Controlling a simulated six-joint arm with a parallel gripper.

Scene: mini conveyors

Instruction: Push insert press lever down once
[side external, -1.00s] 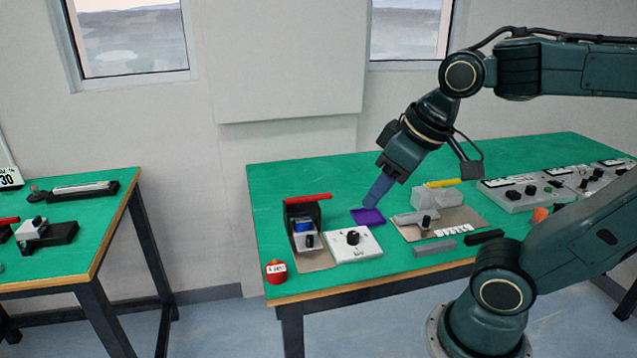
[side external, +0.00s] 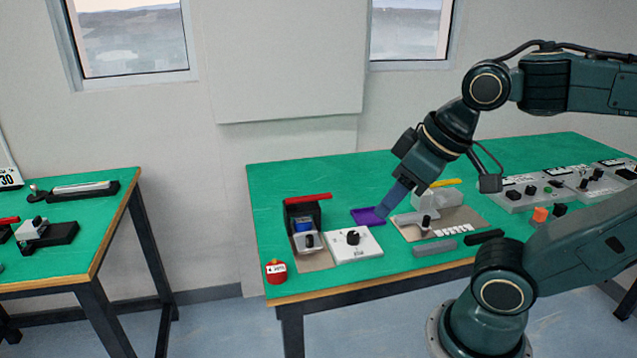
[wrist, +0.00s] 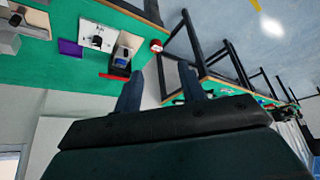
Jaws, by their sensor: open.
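A small black press-like stand (side external: 303,212) with a red lever bar (side external: 308,198) across its top is on the left of the green table. A blue part (side external: 304,224) sits inside it. The red bar (wrist: 115,75) also shows in the wrist view. A grey block with a yellow bar (side external: 445,183) stands further right; no label tells which is the insert press. My gripper (side external: 388,212) hangs right of the red bar, near the purple tray (side external: 366,216), apart from both levers. In the wrist view its two fingers (wrist: 160,88) are spread with nothing between them.
A white box with a black knob (side external: 354,245) stands right of the black stand. A red round object (side external: 275,271) is at the front left corner. Grey control boxes (side external: 520,192) line the right. Green surface behind the black stand is clear.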

